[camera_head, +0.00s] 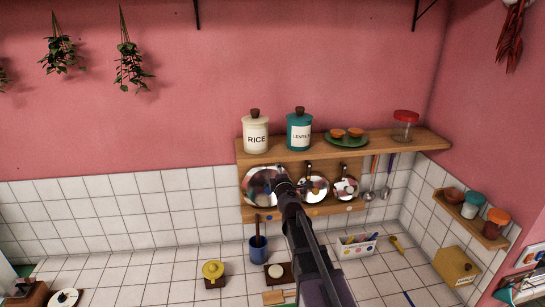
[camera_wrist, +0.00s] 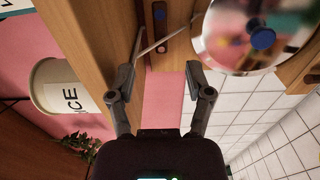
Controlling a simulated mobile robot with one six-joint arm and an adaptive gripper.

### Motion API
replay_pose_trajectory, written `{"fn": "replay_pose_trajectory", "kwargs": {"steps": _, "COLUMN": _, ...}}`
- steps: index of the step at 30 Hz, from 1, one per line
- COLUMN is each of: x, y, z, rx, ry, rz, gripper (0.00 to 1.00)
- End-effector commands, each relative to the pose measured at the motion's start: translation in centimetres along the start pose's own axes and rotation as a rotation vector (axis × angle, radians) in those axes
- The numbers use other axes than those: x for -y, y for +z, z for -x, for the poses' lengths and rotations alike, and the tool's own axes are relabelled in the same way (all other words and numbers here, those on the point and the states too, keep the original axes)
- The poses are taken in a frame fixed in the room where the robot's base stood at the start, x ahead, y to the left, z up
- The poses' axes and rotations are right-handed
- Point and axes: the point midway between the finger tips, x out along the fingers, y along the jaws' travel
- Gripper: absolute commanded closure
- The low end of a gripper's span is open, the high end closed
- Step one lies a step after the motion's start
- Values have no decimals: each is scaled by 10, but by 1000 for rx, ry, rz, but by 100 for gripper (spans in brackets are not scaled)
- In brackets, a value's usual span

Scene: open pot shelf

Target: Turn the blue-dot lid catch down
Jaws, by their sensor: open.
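The catch with a blue dot (camera_wrist: 159,14) shows in the wrist view as a short dark bar on the wooden rack, at the top of the picture and beyond my fingertips. It lies along the wood, beside a shiny round lid (camera_wrist: 225,32) with a blue knob (camera_wrist: 262,38). In the head view a large lid (camera_head: 256,182) stands in the rack, partly behind my arm; the catch cannot be made out there. My gripper (camera_wrist: 157,82) is open and empty, its fingers wide apart, short of the catch. In the head view my gripper (camera_head: 281,182) is before the large lid.
The wooden shelf (camera_head: 385,147) carries a RICE jar (camera_head: 256,136), a teal jar (camera_head: 299,132), a green plate (camera_head: 346,140) and a red-lidded jar (camera_head: 405,125). Two smaller pans or lids hang to the right. Below stand a blue crock (camera_head: 259,251) and a white box (camera_head: 356,246).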

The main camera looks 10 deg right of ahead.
Motion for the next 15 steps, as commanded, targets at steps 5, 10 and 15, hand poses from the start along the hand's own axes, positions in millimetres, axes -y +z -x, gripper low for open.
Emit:
{"fn": "replay_pose_trajectory", "kwargs": {"steps": 5, "x": 0, "y": 0, "z": -21, "rx": 0, "ry": 0, "rz": -1, "gripper": 34}}
{"fn": "replay_pose_trajectory", "kwargs": {"steps": 10, "x": 0, "y": 0, "z": -46, "rx": 0, "ry": 0, "rz": 0, "gripper": 34}}
{"fn": "replay_pose_trajectory", "kwargs": {"steps": 15, "x": 0, "y": -1, "z": -72, "rx": -1, "ry": 0, "rz": -1, "gripper": 34}}
